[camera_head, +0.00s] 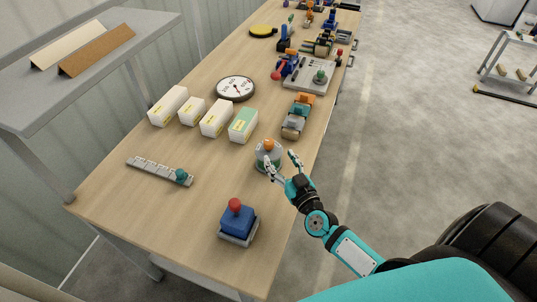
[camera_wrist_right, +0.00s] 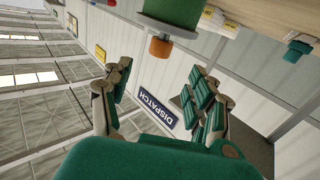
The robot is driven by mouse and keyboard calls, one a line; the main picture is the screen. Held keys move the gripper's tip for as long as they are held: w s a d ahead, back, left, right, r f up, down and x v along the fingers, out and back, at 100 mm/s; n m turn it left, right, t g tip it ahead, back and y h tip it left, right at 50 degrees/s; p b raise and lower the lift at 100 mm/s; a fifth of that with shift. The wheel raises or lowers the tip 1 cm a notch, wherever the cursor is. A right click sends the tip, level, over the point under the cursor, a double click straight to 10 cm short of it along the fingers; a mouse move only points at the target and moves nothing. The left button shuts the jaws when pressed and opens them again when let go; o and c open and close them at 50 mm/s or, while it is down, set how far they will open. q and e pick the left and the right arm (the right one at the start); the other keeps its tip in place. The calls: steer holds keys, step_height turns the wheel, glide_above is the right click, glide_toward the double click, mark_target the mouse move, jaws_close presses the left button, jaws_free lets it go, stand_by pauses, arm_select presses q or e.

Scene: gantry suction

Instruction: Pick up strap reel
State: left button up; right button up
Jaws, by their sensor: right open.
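My right gripper (camera_head: 280,160) is open, with its two fingers spread, at the right edge of the wooden table. Just beyond it stands a round grey-green piece with an orange knob (camera_head: 269,146), likely the strap reel. One finger overlaps this piece in the head view; I cannot tell whether they touch. In the right wrist view the same kind of piece shows as a green drum with a flange and orange knob (camera_wrist_right: 160,46), at the top and beyond the open fingers (camera_wrist_right: 158,82). Nothing is between the fingers. My left gripper is out of view.
A blue box with a red button (camera_head: 237,219) stands at the table's near end. A grey strip with a teal knob (camera_head: 158,171), several white cartons (camera_head: 217,118) and a round gauge (camera_head: 236,88) lie left and beyond. A roller device (camera_head: 298,116) stands behind.

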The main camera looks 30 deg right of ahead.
mark_target(271, 145)
steer(key=w, duration=0.3)
steer(key=shift+d, duration=0.1)
steer(key=shift+w, duration=0.45)
steer(key=w, duration=0.4)
steer(key=shift+w+d+f, duration=0.15)
steer(key=shift+w+d, duration=0.05)
steer(key=shift+w, duration=0.25)
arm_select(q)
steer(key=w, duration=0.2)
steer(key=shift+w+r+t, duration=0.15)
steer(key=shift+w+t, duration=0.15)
arm_select(e)
steer(key=shift+c, duration=0.4)
steer(key=shift+c, duration=1)
steer(key=c, duration=0.9)
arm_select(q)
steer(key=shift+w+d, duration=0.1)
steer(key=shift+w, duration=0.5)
arm_select(e)
jaws_close()
